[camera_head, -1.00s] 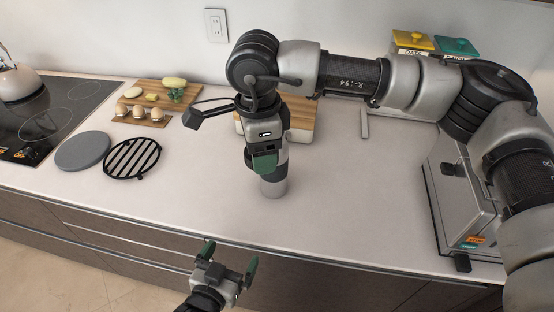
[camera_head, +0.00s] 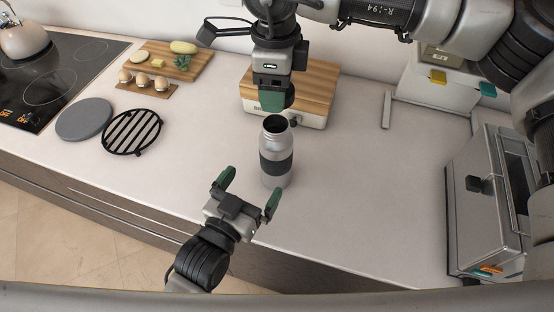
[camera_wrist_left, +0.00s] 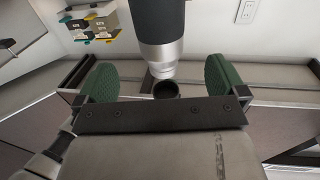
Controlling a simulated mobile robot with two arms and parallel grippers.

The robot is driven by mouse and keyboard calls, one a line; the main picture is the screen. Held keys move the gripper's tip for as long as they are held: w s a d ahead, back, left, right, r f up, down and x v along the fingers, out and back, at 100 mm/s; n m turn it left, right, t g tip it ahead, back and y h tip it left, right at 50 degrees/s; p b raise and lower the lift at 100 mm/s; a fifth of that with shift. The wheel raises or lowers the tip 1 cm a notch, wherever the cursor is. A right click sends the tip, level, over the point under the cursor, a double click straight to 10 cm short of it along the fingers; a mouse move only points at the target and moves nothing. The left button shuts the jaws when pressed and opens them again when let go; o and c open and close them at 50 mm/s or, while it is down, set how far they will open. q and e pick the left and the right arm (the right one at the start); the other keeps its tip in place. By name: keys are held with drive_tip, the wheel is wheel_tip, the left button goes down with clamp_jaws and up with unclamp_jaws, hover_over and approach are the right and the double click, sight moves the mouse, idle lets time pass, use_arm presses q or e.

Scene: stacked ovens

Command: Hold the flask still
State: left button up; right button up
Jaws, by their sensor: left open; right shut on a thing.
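The flask (camera_head: 276,165) stands upright on the counter, silver with a dark band. Its mouth is open on top. My right gripper (camera_head: 273,100) is directly above it, shut on a small dark round piece (camera_head: 290,95), apparently the lid, mostly hidden by the fingers. My left gripper (camera_head: 249,190) is open and empty, just in front of and left of the flask, with its fingers towards it. The left wrist view looks upside down. There the flask (camera_wrist_left: 162,30) shows between the left fingertips (camera_wrist_left: 160,80), beyond them, with a dark ring (camera_wrist_left: 165,89) past its neck.
A wood-topped box (camera_head: 312,90) stands behind the flask. A black trivet (camera_head: 131,132), a grey disc (camera_head: 84,119) and boards with eggs and vegetables (camera_head: 180,66) lie to the left. A metal oven-like box (camera_head: 482,225) stands right. The counter right of the flask is clear.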

sight(268, 160)
use_arm(q)
drive_tip(key=x, duration=1)
drive_tip(key=shift+w+d, duration=0.1)
drive_tip(key=shift+w, duration=0.2)
use_arm(e)
drive_tip(key=shift+s+a, duration=0.1)
use_arm(q)
drive_tip(key=c, duration=1.3)
drive_tip(key=shift+o, duration=0.2)
use_arm(e)
drive_tip(key=shift+f, duration=2.45)
drive_tip(key=shift+f, duration=0.85)
drive_tip(key=shift+f, duration=0.55)
